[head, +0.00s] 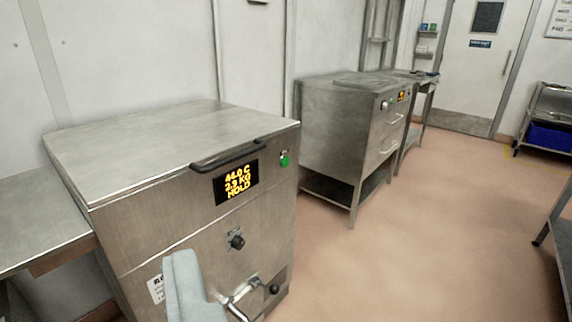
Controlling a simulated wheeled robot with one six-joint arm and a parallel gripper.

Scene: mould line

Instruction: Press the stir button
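A steel machine (130,235) with a flat lid stands at the left. Its dark display (237,183) shows yellow text that appears to read 44.0 C, 2.3 KG, HOLD. A round green button (285,160) sits right of the display near the front's upper right corner, with a small mark above it too small to read. A black knob (236,241) is lower on the front. I cannot read which control is marked stir.
A black lid handle (240,156) sticks out above the display. A second steel unit (340,125) stands behind. Open floor (430,230) lies to the right; a rack (548,115) stands far right.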

